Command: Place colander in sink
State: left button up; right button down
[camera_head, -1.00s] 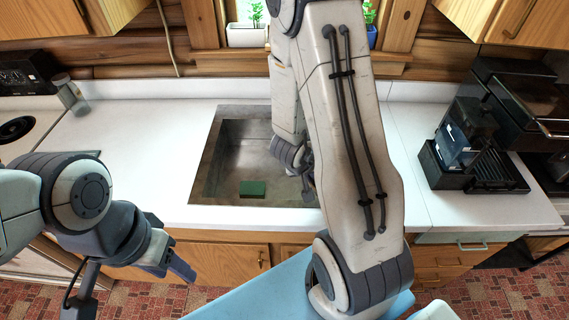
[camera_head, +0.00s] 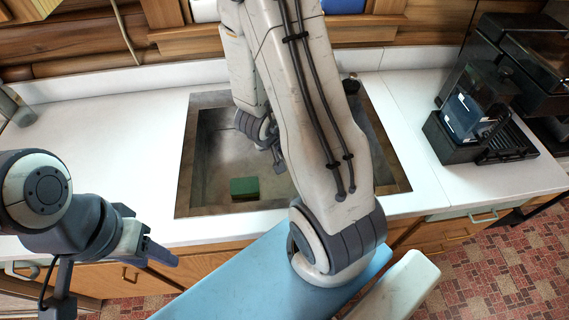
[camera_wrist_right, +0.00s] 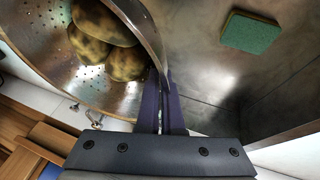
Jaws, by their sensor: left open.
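In the right wrist view, my right gripper (camera_wrist_right: 161,105) is shut on the rim of a shiny metal colander (camera_wrist_right: 45,52). The colander is perforated and holds several brown mottled potatoes (camera_wrist_right: 105,45). It appears tilted in this view, beside the sink's inside. In the head view my right arm hides the colander. The metal sink (camera_head: 210,165) is set in the white counter, and my right wrist is over it. My left gripper (camera_head: 155,254) is open and empty, low in front of the counter, left of the sink.
A green sponge (camera_head: 245,188) lies on the sink floor; it also shows in the right wrist view (camera_wrist_right: 250,33). A black coffee machine (camera_head: 475,115) stands on the counter at right. The white counter (camera_head: 110,150) left of the sink is clear.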

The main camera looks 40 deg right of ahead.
jog(key=shift+w+d+f+p, duration=0.15)
jog(key=shift+w+f+p, duration=0.35)
jog(key=shift+w+f, duration=5.7)
jog(key=shift+s+f, duration=0.1)
jog(key=shift+f, duration=0.05)
jog(key=c, duration=1.5)
grip_release()
jog(key=shift+f, duration=0.15)
jog(key=o, duration=0.4)
